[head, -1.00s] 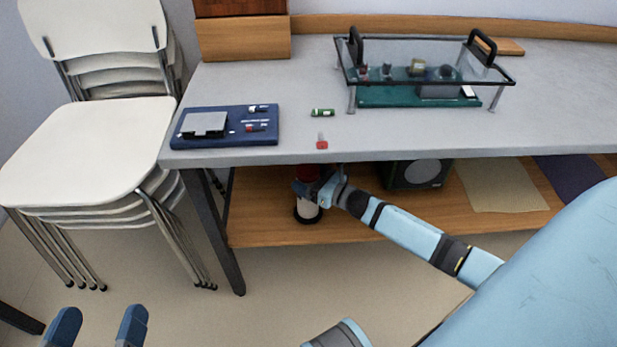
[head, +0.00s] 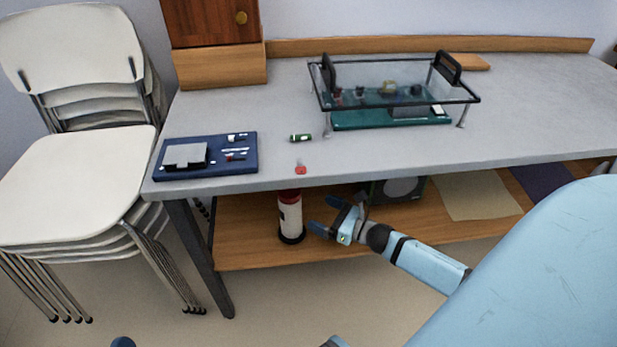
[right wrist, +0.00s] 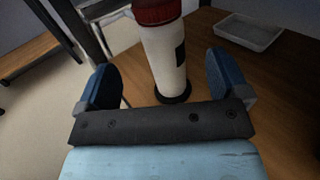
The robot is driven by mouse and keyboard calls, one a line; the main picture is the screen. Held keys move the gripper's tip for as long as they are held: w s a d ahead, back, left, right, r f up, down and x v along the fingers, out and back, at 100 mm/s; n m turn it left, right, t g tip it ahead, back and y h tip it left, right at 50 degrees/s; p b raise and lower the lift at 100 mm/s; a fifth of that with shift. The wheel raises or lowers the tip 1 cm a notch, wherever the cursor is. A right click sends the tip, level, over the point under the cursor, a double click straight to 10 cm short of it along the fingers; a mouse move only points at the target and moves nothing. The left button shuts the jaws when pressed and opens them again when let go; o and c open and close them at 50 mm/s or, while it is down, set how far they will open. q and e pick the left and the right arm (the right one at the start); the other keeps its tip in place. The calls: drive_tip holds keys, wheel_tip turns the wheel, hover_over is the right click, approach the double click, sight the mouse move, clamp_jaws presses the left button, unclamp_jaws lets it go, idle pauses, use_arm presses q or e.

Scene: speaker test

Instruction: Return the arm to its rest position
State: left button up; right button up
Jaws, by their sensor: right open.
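My right gripper (head: 326,216) is open and empty in the head view, in front of the table's lower shelf. It points left toward a white cylinder with a red top (head: 290,217), with a gap between them. The cylinder stands upright on the shelf on a dark base. In the right wrist view the open fingers of my right gripper (right wrist: 160,72) show at left and right, and the white cylinder (right wrist: 165,58) stands beyond them. One blue fingertip of my left gripper (head: 122,342) shows at the bottom edge; the rest is out of frame.
The grey table (head: 390,160) overhangs the wooden shelf (head: 245,245). A dark speaker box (head: 400,190) is on the shelf. On top are a blue board (head: 240,165), a green cylinder (head: 300,138), a red item (head: 300,169) and a clear-topped rig (head: 400,120). White chairs (head: 75,180) stand left.

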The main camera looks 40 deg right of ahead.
drive_tip(key=shift+s+d, duration=0.25)
drive_tip(key=shift+s, duration=0.35)
